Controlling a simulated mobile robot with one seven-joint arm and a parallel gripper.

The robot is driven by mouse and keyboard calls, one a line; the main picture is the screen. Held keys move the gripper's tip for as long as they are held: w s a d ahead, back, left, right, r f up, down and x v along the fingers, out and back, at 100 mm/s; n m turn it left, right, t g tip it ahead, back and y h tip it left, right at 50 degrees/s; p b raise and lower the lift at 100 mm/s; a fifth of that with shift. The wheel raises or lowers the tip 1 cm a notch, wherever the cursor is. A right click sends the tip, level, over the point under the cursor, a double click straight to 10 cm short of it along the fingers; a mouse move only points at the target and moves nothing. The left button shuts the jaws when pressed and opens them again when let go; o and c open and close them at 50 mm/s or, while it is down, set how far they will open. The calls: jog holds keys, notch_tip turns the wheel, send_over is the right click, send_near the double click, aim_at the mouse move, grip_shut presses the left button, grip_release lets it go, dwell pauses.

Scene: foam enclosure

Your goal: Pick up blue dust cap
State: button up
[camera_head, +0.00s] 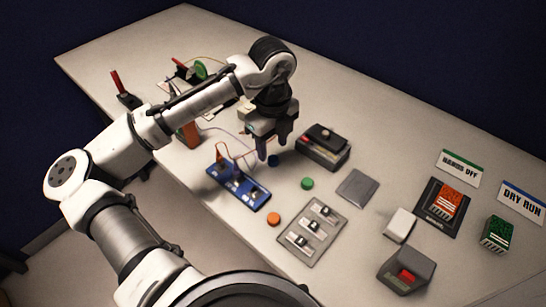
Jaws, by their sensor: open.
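The blue dust cap (274,160) is a small round cap lying on the pale table near the middle of the camera_head view. My gripper (268,148) points down just above and beside it, with its fingers apart and nothing seen between them. One finger hangs close to the cap's left side in the picture. I cannot tell whether it touches the cap. A green cap (307,183) and an orange cap (273,219) lie nearer the front, apart from my gripper.
A dark grey box (323,150) stands close to the right of my gripper. A blue board with wires (238,187) lies to the front left. A grey tray (312,232), a flat grey pad (356,187) and signs (459,167) lie to the right.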

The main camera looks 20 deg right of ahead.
aim_at(273, 159)
jog(key=shift+f+p, duration=0.35)
jog(key=shift+f, duration=1.65)
jog(key=c, duration=1)
